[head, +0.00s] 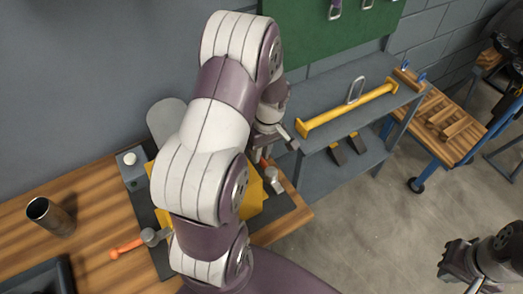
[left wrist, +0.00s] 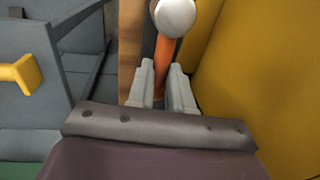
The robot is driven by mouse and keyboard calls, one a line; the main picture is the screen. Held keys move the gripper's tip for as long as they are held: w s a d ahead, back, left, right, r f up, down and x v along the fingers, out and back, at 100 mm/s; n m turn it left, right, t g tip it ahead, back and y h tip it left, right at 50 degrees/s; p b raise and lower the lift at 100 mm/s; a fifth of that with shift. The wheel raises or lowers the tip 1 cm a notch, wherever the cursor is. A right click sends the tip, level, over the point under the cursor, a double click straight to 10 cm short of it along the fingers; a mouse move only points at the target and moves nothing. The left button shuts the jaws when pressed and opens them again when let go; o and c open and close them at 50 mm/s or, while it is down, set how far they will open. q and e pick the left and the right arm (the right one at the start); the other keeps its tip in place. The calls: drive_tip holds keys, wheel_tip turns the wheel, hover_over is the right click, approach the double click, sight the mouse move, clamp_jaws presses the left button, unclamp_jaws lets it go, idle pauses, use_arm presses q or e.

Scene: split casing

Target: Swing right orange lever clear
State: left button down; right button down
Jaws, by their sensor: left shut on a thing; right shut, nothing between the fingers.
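The right orange lever (head: 264,161) shows only in part in the head view, beside a rounded grey pivot (head: 273,180). In the left wrist view the orange lever (left wrist: 162,62) stands between my left fingers (left wrist: 161,90), below a pale rounded part (left wrist: 174,17). My left gripper (head: 263,152) is shut on this lever at the right side of the yellow casing (head: 251,195). My arm hides most of the casing. The left orange lever (head: 127,247) points out to the left from its grey pivot (head: 150,236). My right gripper (head: 462,272) is shut and empty over the floor.
The casing sits on a dark mat (head: 284,222) on the wooden bench (head: 95,205). A metal cup (head: 48,214) and a dark tray (head: 38,282) are at the left. A grey shelf (head: 335,100) behind carries a yellow bar (head: 350,110). A wooden-topped cart (head: 447,125) stands at the right.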

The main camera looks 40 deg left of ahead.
use_arm(q)
drive_tip(key=c, duration=1)
unclamp_jaws()
drive_tip(key=r, duration=0.4)
drive_tip(key=w+r+p, duration=0.1)
drive_tip(key=r, duration=0.3)
drive_tip(key=r+p, duration=0.1)
drive_tip(key=r, duration=0.3)
drive_tip(key=shift+w+d+r, duration=0.35)
drive_tip(key=shift+w, duration=0.05)
drive_tip(key=shift+f, duration=0.1)
